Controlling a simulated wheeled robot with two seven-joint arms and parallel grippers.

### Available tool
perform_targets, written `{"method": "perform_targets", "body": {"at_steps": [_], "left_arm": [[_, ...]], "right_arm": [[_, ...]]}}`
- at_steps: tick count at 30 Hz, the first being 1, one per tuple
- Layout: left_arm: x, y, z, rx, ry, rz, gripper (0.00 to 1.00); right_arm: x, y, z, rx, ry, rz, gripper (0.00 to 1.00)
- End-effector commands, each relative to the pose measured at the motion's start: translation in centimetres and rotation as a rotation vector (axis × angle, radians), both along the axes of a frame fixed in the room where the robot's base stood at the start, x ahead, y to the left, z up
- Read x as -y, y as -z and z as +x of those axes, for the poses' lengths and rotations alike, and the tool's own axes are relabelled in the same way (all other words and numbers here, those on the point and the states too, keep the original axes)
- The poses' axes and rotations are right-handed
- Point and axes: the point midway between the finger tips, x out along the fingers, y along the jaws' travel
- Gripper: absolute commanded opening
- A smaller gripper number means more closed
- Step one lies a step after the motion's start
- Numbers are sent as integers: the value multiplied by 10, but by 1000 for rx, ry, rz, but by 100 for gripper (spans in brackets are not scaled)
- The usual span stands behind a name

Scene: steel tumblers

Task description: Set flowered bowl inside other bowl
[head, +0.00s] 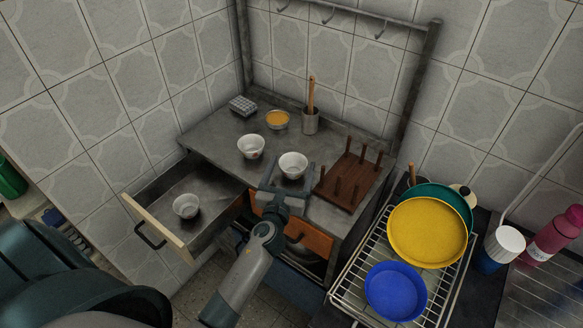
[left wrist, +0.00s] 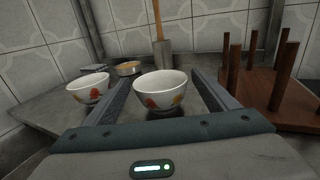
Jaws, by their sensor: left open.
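A white bowl with red flowers (head: 293,165) stands upright on the grey counter; it also shows in the left wrist view (left wrist: 160,92). My left gripper (head: 289,172) is open, with one finger on each side of this bowl. I cannot tell whether the fingers touch it. A second white bowl with a red flower mark (head: 251,147) stands to its left, outside the fingers, and shows in the left wrist view (left wrist: 88,88). A third, pale bowl (head: 186,206) sits in the open drawer (head: 160,203). My right gripper is not in view.
A wooden peg rack (head: 348,181) stands close right of the gripper. Behind are a steel tumbler (head: 310,122) with a wooden utensil and a small orange-filled bowl (head: 277,119). A wire rack (head: 345,287) with yellow and blue dishes is at right.

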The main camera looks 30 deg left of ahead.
Motion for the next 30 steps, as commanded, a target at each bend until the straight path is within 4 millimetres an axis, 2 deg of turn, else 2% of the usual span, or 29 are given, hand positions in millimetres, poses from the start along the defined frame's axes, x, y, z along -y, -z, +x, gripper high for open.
{"method": "perform_targets", "body": {"at_steps": [5, 8, 24, 30], "left_arm": [[0, -5, 0, 0, 0, -1, 80], [2, -1, -10, -1, 0, 1, 80], [24, 0, -96, -1, 0, 0, 80], [29, -2, -113, 0, 0, -1, 80]], "right_arm": [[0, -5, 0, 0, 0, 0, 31], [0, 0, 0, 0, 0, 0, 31], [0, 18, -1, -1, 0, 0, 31], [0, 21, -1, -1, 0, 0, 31]]}}
